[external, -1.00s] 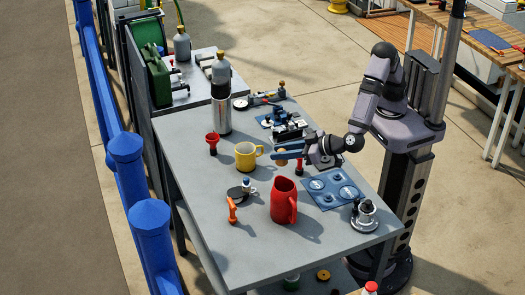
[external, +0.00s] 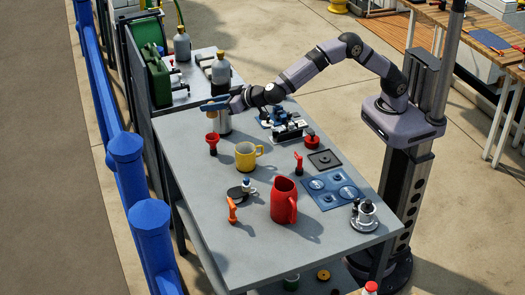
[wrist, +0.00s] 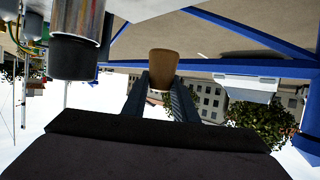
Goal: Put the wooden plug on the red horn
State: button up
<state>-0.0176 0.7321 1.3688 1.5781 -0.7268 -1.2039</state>
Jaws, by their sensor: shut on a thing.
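The wooden plug (wrist: 163,66) is a tan, tapered piece held between my two blue fingers, as the wrist view shows. The horn does not show in the wrist view.
A metal cylinder (external: 223,122) stands close behind my gripper; a metal cylinder also shows in the wrist view (wrist: 88,22). A yellow mug (external: 245,157) is right of the horn. A red jug (external: 283,200), blue plate (external: 330,188) and small red tool (external: 299,161) stand nearer.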

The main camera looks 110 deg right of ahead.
jog(key=shift+w+d+r, duration=0.1)
jog(key=shift+d+r, duration=0.1)
jog(key=shift+d, duration=0.35)
send_over(212, 137)
jog(key=shift+d+f, duration=0.15)
jog(key=shift+f, duration=4.85)
jog(key=o, duration=1.1)
jog(key=shift+f, duration=0.1)
jog(key=shift+c, duration=0.2)
jog(key=shift+s+a+r, duration=0.25)
jog(key=shift+s+a, duration=0.05)
jog(key=shift+a, duration=0.05)
jog(key=b+v, duration=0.2)
jog(key=v, duration=0.9)
jog(key=shift+s+r, duration=0.1)
jog(key=shift+s, duration=0.05)
